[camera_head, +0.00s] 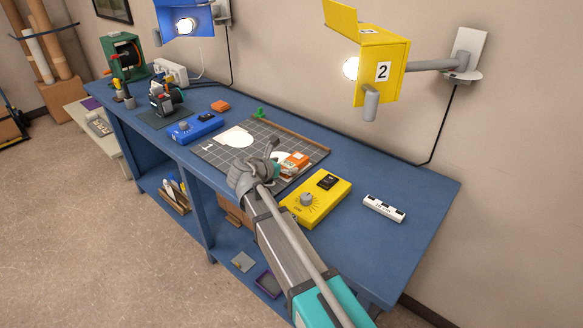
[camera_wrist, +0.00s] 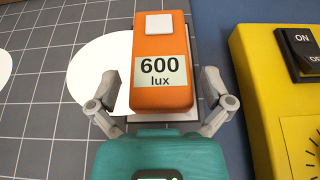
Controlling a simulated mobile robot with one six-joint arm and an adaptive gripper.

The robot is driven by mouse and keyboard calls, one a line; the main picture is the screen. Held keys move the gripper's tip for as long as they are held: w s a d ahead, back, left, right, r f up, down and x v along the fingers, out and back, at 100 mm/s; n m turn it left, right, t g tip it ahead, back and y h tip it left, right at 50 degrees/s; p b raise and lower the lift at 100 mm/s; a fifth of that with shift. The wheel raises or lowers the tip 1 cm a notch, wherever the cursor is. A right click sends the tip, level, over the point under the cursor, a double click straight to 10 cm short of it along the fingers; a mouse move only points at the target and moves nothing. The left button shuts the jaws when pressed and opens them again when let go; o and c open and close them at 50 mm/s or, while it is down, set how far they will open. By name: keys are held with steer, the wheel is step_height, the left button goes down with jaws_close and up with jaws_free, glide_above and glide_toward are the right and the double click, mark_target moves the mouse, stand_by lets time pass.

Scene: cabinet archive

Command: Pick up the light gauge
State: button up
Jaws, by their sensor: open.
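The light gauge (camera_head: 297,160) is an orange box on the right part of the dark gridded mat (camera_head: 215,152). In the wrist view the gauge (camera_wrist: 160,60) has a display reading "600 lux" and a white square on its far end. My gripper (camera_wrist: 158,100) is open, with one finger on each side of the gauge's near end. Whether the fingers touch it, I cannot tell. In the head view my gripper (camera_head: 280,168) is at the gauge, partly hidden by my arm.
A yellow control box (camera_head: 325,208) stands close to the right of the gauge. A blue control box (camera_head: 195,129) stands left of the mat. A yellow lamp (camera_head: 382,66) marked "2" hangs above the blue bench. A white block (camera_head: 384,208) lies at the right, with clear bench around it.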

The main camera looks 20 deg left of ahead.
steer(key=shift+x, duration=1.05)
steer(key=c, duration=1.1)
steer(key=shift+r, duration=0.2)
steer(key=shift+r+p, duration=0.7)
steer(key=shift+r, duration=0.05)
steer(key=s+r+p, duration=0.1)
steer(key=r+p, duration=0.1)
steer(key=s+r+p, duration=0.2)
steer(key=r+p, duration=0.1)
steer(key=s+r+p, duration=0.1)
steer(key=r+p, duration=0.1)
steer(key=shift+s+d+r, duration=0.2)
steer(key=shift+s+d, duration=0.2)
steer(key=s+d+r+p, duration=0.1)
steer(key=s+r+p, duration=0.2)
steer(key=s, duration=0.6)
steer(key=shift+r+p, duration=0.35)
steer(key=shift+p, duration=0.25)
